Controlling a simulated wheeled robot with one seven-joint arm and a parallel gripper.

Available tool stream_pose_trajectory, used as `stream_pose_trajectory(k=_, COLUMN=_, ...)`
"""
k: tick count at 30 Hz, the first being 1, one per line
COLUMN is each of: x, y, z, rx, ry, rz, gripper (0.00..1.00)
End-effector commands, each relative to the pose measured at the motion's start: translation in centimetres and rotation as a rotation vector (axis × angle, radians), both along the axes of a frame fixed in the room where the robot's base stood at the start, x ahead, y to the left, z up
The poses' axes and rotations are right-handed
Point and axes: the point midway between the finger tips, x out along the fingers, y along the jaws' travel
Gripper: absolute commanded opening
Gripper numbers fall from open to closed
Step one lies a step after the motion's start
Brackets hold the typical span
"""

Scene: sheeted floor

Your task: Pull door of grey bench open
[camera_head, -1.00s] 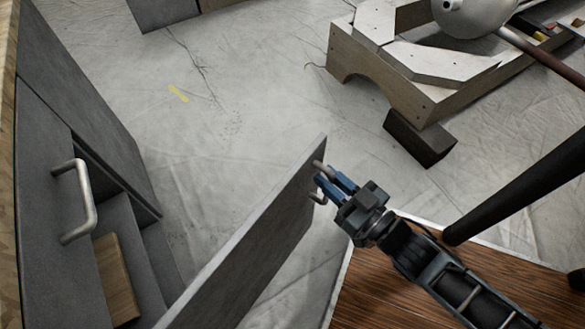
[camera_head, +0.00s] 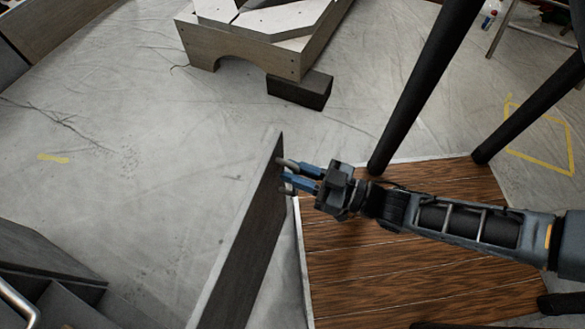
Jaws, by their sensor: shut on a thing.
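The grey bench (camera_head: 45,255) is at the lower left, mostly cut off by the frame edge. Its grey door (camera_head: 238,250) stands swung out from it, seen nearly edge-on at the lower middle. My gripper (camera_head: 287,178) is shut on the metal door handle (camera_head: 287,163) near the door's far top edge. The blue fingers cover part of the handle. The hinge side of the door is below the frame.
Another bench handle (camera_head: 18,303) shows at the lower left. A wooden workpiece with white boards (camera_head: 245,45) and a dark block (camera_head: 300,90) lie on the sheeted floor. Black legs (camera_head: 425,90) stand at the right by a brown plank platform (camera_head: 400,250). Floor left of the door is clear.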

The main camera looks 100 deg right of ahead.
Motion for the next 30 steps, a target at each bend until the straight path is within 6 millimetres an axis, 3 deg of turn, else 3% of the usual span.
stream_pose_trajectory(k=5, x=0.0, y=0.1, z=-0.2, rx=0.003, ry=0.003, rz=0.003, gripper=0.0)
stream_pose_trajectory(k=6, x=0.1, y=0.1, z=-0.2, rx=0.003, ry=0.003, rz=0.002, gripper=0.23)
stream_pose_trajectory(k=10, x=0.0, y=0.1, z=-0.1, rx=0.002, ry=0.001, rz=0.002, gripper=0.34)
stream_pose_trajectory(k=20, x=-0.6, y=0.4, z=0.0, rx=0.002, ry=0.001, rz=0.001, gripper=0.34)
stream_pose_trajectory(k=30, x=-5.2, y=3.0, z=0.0, rx=0.003, ry=0.003, rz=0.002, gripper=0.34)
